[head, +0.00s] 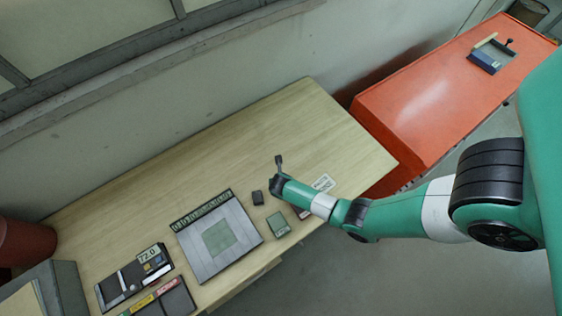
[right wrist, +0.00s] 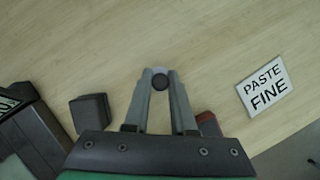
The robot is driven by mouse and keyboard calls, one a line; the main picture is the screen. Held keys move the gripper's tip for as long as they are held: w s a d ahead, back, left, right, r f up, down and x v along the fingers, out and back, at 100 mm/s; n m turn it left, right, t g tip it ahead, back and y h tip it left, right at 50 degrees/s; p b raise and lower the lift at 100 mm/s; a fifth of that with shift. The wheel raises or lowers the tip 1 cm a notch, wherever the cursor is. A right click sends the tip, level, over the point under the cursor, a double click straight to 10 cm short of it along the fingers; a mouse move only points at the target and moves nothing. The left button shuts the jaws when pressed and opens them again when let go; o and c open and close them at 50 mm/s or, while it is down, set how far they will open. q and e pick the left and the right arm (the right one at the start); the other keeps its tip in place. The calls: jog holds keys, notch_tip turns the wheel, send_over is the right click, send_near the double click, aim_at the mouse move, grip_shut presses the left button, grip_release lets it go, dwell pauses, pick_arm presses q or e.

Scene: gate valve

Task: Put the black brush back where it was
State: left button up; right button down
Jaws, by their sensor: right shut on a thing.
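My right gripper (head: 274,184) is over the wooden table, right of a small dark block. In the right wrist view its two grey fingers (right wrist: 160,84) are shut on a dark round thing, seemingly the black brush (right wrist: 160,82) seen end-on. In the head view the dark brush (head: 279,161) shows at the gripper, roughly upright. Its lower end is hidden, so I cannot tell whether it touches the table. My left gripper is not in view.
The wooden table (head: 310,120) is clear at the back. Near the gripper are the dark block (head: 257,197), a green block (head: 278,225) and a "PASTE FINE" card (head: 323,183). A grey plate (head: 240,259) lies left. A tray (head: 484,67) sits on the orange bench (head: 410,110).

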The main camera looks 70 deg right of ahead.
jog(key=c, duration=1.2)
grip_release()
jog(key=shift+f, duration=0.15)
jog(key=o, duration=0.5)
jog(key=shift+c, duration=0.2)
jog(key=shift+a+r, duration=0.1)
jog(key=shift+r, duration=0.35)
jog(key=p+v, duration=0.3)
jog(key=v, duration=0.8)
jog(key=shift+r, duration=0.25)
